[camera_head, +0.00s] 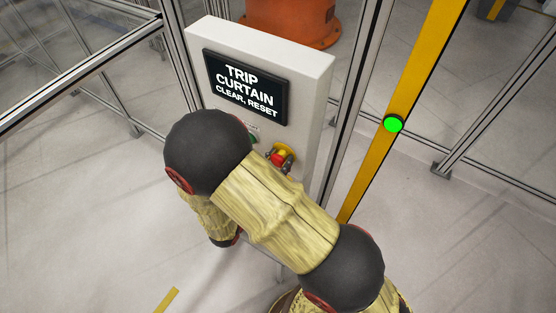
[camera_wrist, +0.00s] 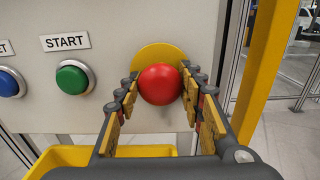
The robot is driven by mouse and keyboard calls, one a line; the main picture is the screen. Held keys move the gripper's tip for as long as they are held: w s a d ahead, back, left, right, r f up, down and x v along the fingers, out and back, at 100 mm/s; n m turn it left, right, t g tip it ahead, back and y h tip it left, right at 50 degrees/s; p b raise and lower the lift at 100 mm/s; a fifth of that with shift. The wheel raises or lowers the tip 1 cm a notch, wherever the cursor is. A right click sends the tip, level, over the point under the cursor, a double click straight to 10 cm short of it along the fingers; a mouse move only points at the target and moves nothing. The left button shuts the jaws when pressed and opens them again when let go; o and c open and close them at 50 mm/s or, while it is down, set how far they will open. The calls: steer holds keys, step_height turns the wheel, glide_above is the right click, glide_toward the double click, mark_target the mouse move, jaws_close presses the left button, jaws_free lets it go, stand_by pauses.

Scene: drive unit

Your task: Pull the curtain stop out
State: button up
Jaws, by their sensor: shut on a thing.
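The curtain stop is a red mushroom button (camera_wrist: 159,84) on a round yellow plate (camera_wrist: 150,52), on the front of a light grey control box (camera_head: 313,100). My gripper (camera_wrist: 160,92) has its two fingers on the left and right sides of the red button and is shut on it. In the head view, the red button (camera_head: 279,157) shows past my arm with my gripper's fingers at it. A display (camera_head: 245,86) on the box reads "TRIP CURTAIN CLEAR, RESET".
A green button (camera_wrist: 73,78) under a START label and a blue button (camera_wrist: 9,82) sit left of the stop. A yellow bin (camera_wrist: 62,156) is below. A yellow post (camera_head: 408,78) with a lit green lamp (camera_head: 393,124) stands to the right. Metal-framed fencing surrounds the box.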

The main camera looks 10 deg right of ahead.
jaws_close()
steer(key=shift+s+a, duration=0.45)
steer(key=shift+s, duration=0.1)
steer(key=o, duration=1.5)
jaws_free()
steer(key=shift+s, duration=0.1)
steer(key=shift+c, duration=0.2)
steer(key=shift+a, duration=0.1)
steer(key=v, duration=1.2)
steer(key=shift+f, duration=0.1)
